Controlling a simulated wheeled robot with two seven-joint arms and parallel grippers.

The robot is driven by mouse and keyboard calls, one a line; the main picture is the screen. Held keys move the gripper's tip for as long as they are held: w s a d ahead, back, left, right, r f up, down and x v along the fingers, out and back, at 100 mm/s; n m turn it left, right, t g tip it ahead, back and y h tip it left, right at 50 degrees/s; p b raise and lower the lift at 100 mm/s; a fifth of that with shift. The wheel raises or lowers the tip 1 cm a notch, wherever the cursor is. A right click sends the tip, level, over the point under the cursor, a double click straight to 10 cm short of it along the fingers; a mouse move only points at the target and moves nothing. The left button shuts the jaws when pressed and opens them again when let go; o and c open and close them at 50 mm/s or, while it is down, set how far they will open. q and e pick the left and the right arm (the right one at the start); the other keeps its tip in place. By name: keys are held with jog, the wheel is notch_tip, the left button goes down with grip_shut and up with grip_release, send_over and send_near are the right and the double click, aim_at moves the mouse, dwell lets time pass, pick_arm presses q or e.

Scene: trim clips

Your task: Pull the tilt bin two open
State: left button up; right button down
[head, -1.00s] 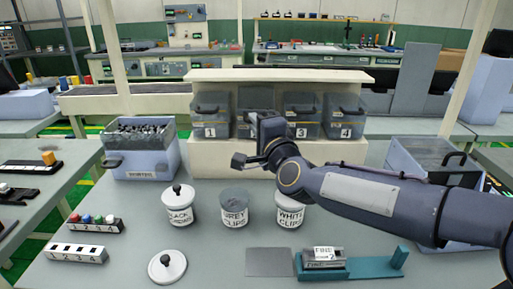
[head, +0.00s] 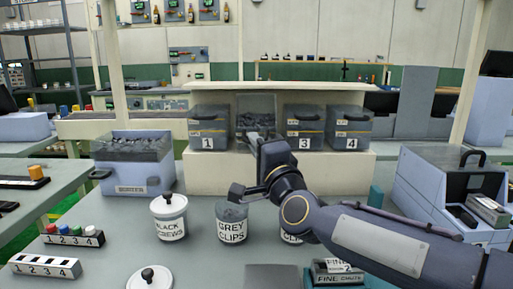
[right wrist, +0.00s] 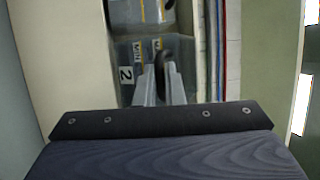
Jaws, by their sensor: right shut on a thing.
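Tilt bin two (head: 256,104) is the second bin in the row on the cream rack, and its dark contents show. It leans forward out of line with its neighbours. My right gripper (head: 257,146) is in front of it and hides its lower front in the head view. In the right wrist view, my right gripper's fingers (right wrist: 160,84) are closed on the dark curved handle (right wrist: 164,60) of bin two. The label "2" (right wrist: 125,75) shows left of the fingers. My left gripper is in neither view.
Bins one (head: 208,127), three (head: 304,125) and four (head: 350,128) stand beside it. A blue-grey machine (head: 420,200) is at the right.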

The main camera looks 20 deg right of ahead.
jog(key=shift+w+f, duration=0.1)
jog(key=shift+f, duration=0.35)
jog(key=c, duration=1.5)
grip_release()
jog(key=shift+c, duration=0.2)
jog(key=shift+r, duration=0.1)
jog(key=r+p+v, duration=0.1)
jog(key=r+v, duration=0.2)
jog(key=v, duration=1.1)
jog(key=shift+s+f, duration=0.2)
jog(key=shift+s, duration=0.45)
jog(key=shift+d, duration=0.1)
